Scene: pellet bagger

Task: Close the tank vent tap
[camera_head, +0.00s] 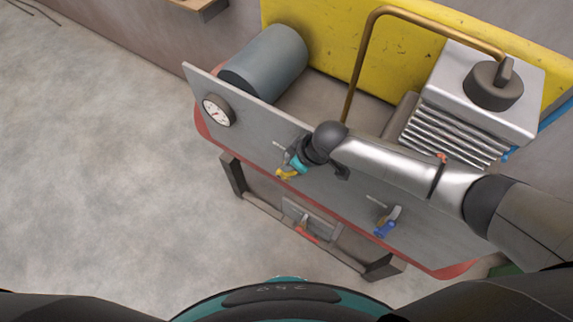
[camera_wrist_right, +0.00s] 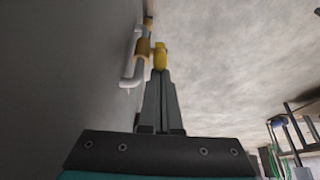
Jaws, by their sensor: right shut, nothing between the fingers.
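A tap with a yellow handle (camera_head: 282,174) sits on the front of the grey panel. In the right wrist view the yellow handle (camera_wrist_right: 160,57) is at the fingertips, with a brass body and a pale bent pipe beside it. My right gripper (camera_wrist_right: 161,74) is shut, with nothing between its fingers. Its tips reach the yellow handle; I cannot tell whether they touch. A tap with a blue handle (camera_head: 385,229) is further right on the panel, and a red handle (camera_head: 306,234) is lower down. I cannot read which tap is the vent. My left gripper is not in view.
The grey panel (camera_head: 255,125) carries a round gauge (camera_head: 218,110) at its left end. Behind it are a grey cylinder (camera_head: 268,62), a copper-coloured pipe (camera_head: 358,65) and a ribbed metal box (camera_head: 520,100). The concrete floor (camera_head: 90,180) at the left is clear.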

